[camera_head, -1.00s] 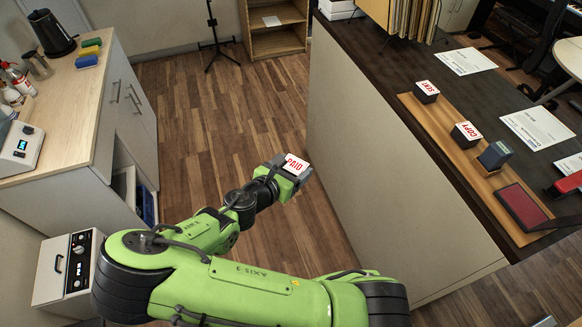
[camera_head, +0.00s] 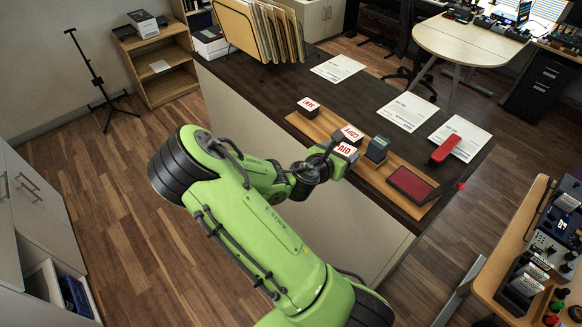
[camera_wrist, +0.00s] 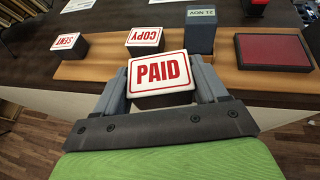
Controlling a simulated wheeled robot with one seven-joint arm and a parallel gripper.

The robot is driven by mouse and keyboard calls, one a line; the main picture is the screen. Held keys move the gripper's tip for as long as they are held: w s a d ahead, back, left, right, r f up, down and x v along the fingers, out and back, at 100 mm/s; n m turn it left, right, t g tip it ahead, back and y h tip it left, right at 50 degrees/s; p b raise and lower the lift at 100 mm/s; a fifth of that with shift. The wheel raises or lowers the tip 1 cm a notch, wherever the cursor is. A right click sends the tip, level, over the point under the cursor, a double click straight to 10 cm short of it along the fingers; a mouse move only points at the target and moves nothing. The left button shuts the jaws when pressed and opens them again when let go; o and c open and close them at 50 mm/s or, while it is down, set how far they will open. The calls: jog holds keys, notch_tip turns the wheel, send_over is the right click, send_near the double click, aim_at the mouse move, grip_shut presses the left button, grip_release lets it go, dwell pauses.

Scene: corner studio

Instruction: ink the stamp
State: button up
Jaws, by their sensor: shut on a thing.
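The PAID stamp (camera_head: 345,149) is held in my gripper (camera_head: 343,156) at the near edge of the dark counter. In the wrist view the PAID stamp (camera_wrist: 161,73) has its white label with red letters facing up, and the gripper (camera_wrist: 163,88) fingers close on its left and right sides. The red ink pad (camera_head: 411,184) lies open at the right end of the wooden tray (camera_head: 293,117); it also shows in the wrist view (camera_wrist: 273,50), right of and beyond the gripper. The stamp is apart from the pad. Its underside is hidden.
On the tray stand the SENT stamp (camera_head: 307,107), the COPY stamp (camera_head: 352,134) and a dark date stamp (camera_head: 377,149). Papers (camera_head: 407,111) and a red stapler (camera_head: 445,148) lie behind. A file rack (camera_head: 262,30) stands at the counter's far left.

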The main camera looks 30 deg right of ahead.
jog(key=s+d+r+m+g+p, duration=0.1)
jog(key=s+d+r+m+p, duration=0.1)
jog(key=s+d+r, duration=0.6)
jog(key=g+b, duration=0.1)
jog(key=g, duration=0.1)
send_over(410, 185)
notch_tip(410, 185, down, 5)
jog(key=shift+m+h, duration=0.3)
jog(key=shift+h, duration=0.2)
notch_tip(410, 185, down, 6)
jog(key=b, duration=0.6)
jog(key=shift+f+b, duration=0.3)
jog(key=shift+f, duration=0.1)
jog(key=shift+a+f, duration=0.1)
jog(key=shift+f, duration=0.05)
notch_tip(410, 185, up, 8)
jog(key=p, duration=0.8)
